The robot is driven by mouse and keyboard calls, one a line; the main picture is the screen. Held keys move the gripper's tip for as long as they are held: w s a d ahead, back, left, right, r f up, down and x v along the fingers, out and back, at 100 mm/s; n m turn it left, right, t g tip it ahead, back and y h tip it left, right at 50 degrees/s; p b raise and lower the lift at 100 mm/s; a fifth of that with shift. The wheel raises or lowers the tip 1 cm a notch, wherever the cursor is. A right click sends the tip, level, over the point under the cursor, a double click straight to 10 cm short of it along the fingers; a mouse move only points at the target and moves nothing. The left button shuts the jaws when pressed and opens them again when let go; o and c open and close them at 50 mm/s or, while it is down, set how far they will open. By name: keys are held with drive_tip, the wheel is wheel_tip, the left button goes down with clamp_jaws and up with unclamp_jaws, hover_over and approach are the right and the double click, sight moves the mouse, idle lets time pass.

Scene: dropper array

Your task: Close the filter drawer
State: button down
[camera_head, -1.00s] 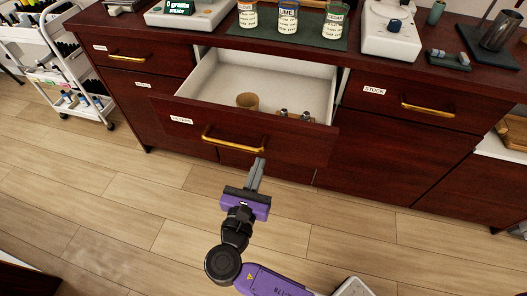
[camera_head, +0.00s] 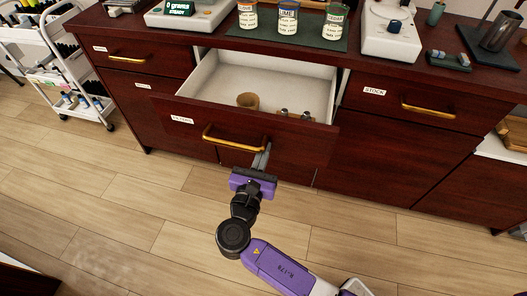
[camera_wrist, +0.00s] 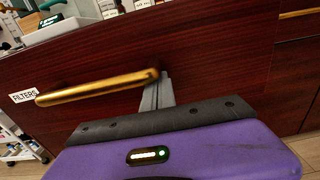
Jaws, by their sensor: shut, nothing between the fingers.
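The filter drawer (camera_head: 290,142) is pulled open from the dark red wooden cabinet. Its front has a white FILTERS label, also readable in the wrist view (camera_wrist: 23,96), and a brass bar handle (camera_head: 234,142). Inside lie a tan round cup-like item (camera_head: 247,100) and some small items near the right front. My gripper (camera_head: 264,150) is shut and empty, close to the drawer front by the right end of the handle. In the wrist view the fingers (camera_wrist: 160,86) point at the drawer front beside the handle's right end (camera_wrist: 100,88); I cannot tell if they touch.
The STOCK drawer (camera_head: 420,106) at the right is shut. The countertop above holds several labelled jars, a scale (camera_head: 184,14) reading 0 grams and a white device (camera_head: 391,28). A white cart (camera_head: 65,70) stands at the left. The wooden floor (camera_head: 130,190) before the cabinet is clear.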

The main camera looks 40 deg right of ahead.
drive_tip(key=b+x, duration=0.3)
drive_tip(key=x, duration=2.5)
drive_tip(key=shift+d+f+b, duration=0.1)
drive_tip(key=shift+d+b, duration=0.05)
drive_tip(key=shift+b, duration=0.25)
drive_tip(key=p+v, duration=0.3)
drive_tip(key=v, duration=1.1)
